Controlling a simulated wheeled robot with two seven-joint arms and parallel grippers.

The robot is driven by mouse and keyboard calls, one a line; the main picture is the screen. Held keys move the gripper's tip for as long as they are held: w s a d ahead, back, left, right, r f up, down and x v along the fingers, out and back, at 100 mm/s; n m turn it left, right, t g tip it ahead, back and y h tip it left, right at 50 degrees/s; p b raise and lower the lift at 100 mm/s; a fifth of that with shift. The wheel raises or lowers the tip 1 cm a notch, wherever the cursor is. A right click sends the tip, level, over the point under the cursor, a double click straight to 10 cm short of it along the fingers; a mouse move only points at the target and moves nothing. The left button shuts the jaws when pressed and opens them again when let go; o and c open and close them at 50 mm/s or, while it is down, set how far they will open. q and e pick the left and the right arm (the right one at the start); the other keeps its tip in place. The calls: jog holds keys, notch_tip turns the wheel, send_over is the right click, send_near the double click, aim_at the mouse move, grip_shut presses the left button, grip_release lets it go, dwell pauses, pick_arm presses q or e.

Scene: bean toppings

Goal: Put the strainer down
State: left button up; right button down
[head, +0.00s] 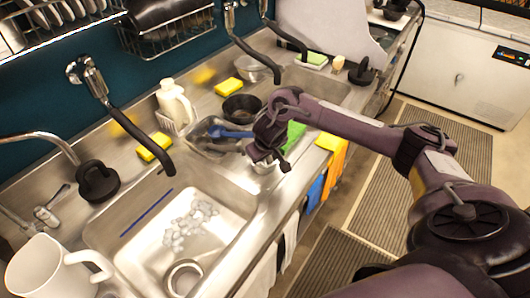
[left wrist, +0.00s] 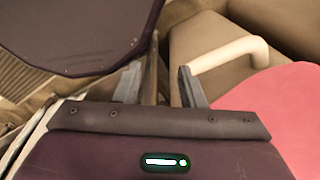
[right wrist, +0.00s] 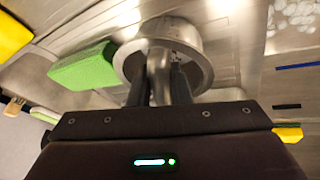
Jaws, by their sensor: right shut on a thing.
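The strainer, a round metal cup with a handle, shows in the right wrist view (right wrist: 200,45). My right gripper (right wrist: 160,82) is shut on its handle. In the head view my right gripper (head: 268,152) is over the counter between the two sinks, near the front edge. Only a small pale part of the strainer (head: 263,168) shows below it there. I cannot tell whether its base touches the counter. My left gripper (left wrist: 160,86) is open and empty, away from the sinks, and is not in the head view.
A green sponge (right wrist: 85,66) lies close beside the strainer. A metal tray with a blue-handled tool (head: 230,132) and a black bowl (head: 241,108) are behind. The near sink (head: 150,250) holds ice-like pieces and a metal ring (head: 184,277). A white pitcher (head: 45,270) stands front left.

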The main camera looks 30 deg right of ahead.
jog(key=c, duration=1.3)
grip_release()
jog(key=shift+c, duration=0.2)
jog(key=p+v, duration=0.5)
jog(key=v, duration=0.7)
jog(key=shift+r, duration=0.1)
